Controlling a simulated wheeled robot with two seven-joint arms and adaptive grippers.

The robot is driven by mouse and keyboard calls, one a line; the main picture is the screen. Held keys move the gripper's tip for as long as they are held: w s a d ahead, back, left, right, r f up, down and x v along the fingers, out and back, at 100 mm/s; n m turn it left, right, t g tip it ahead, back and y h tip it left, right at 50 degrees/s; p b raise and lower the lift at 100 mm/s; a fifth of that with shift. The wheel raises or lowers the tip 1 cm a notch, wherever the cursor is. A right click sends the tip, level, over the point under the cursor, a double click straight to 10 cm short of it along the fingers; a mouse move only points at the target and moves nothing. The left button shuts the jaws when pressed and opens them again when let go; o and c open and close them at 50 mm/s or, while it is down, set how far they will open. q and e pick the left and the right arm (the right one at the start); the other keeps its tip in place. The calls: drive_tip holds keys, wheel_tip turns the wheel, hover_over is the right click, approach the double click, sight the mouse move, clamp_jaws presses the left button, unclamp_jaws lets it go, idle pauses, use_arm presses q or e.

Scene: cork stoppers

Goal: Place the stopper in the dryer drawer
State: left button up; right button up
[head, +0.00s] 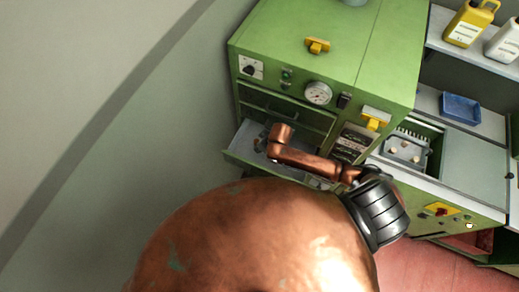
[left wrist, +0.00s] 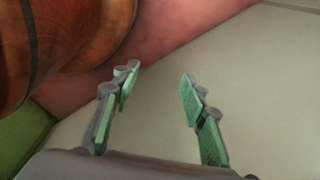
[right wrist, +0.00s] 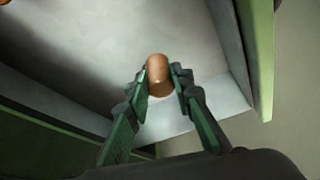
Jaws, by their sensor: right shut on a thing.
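The cork stopper (right wrist: 158,72) is brown and short. My right gripper (right wrist: 159,84) is shut on its sides, with the stopper standing out past the fingertips. The open dryer drawer (head: 241,146) sticks out low on the front of the green dryer (head: 345,55). In the right wrist view its pale floor (right wrist: 130,35) lies beneath the stopper; I cannot tell how high the stopper is above it. In the head view my right arm reaches over the drawer, and the stopper is not clearly seen. My left gripper (left wrist: 158,95) is open and empty, seen only in the left wrist view.
A grey tray (head: 386,153) with several pale stoppers sits on the bench right of the dryer. A blue tray (head: 460,108) and a yellow bottle (head: 470,25) stand further right. The drawer's green-edged wall (right wrist: 258,55) is close beside my right gripper.

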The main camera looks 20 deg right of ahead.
wheel_tip(320, 180, down, 2)
drive_tip(key=shift+w+a+f, duration=0.1)
drive_tip(key=shift+f, duration=0.5)
use_arm(q)
drive_tip(key=shift+s+r, duration=0.1)
drive_tip(key=shift+s, duration=0.65)
use_arm(e)
drive_tip(key=shift+f, duration=0.15)
drive_tip(key=o, duration=0.7)
use_arm(q)
drive_tip(key=shift+w, duration=0.15)
use_arm(e)
drive_tip(key=shift+r, duration=0.25)
use_arm(q)
drive_tip(key=shift+r+p, duration=0.3)
drive_tip(key=shift+p, duration=0.1)
use_arm(e)
drive_tip(key=v, duration=1.1)
drive_tip(key=shift+s+r, duration=0.3)
